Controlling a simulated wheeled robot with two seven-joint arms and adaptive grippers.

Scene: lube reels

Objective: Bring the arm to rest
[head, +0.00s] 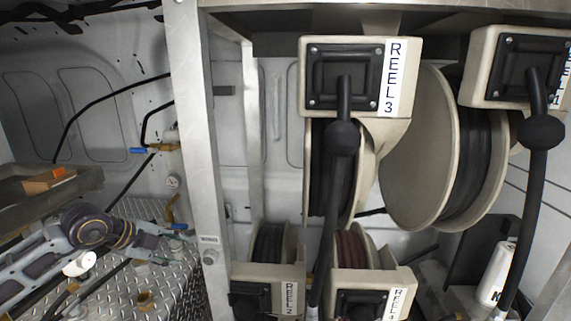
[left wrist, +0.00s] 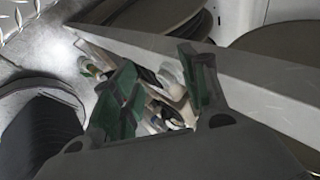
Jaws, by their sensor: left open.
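My left arm (head: 92,228) comes in from the left in the head view, low over the metal tread-plate floor. My left gripper (head: 172,244) is at its end, to the left of the upright metal post (head: 196,150) and apart from the reels. In the left wrist view the left gripper (left wrist: 160,88) has two dark fingers with green pads standing apart, with no held object visible between them. My right arm and right gripper are in neither view.
Reel 3 (head: 345,75) and another labelled reel (head: 510,68) hang at the upper right, with black hoses. Reel 2 (head: 268,285) and a further reel (head: 365,290) sit below. A white bottle (head: 497,272) stands at lower right. A tray (head: 50,190) lies at far left.

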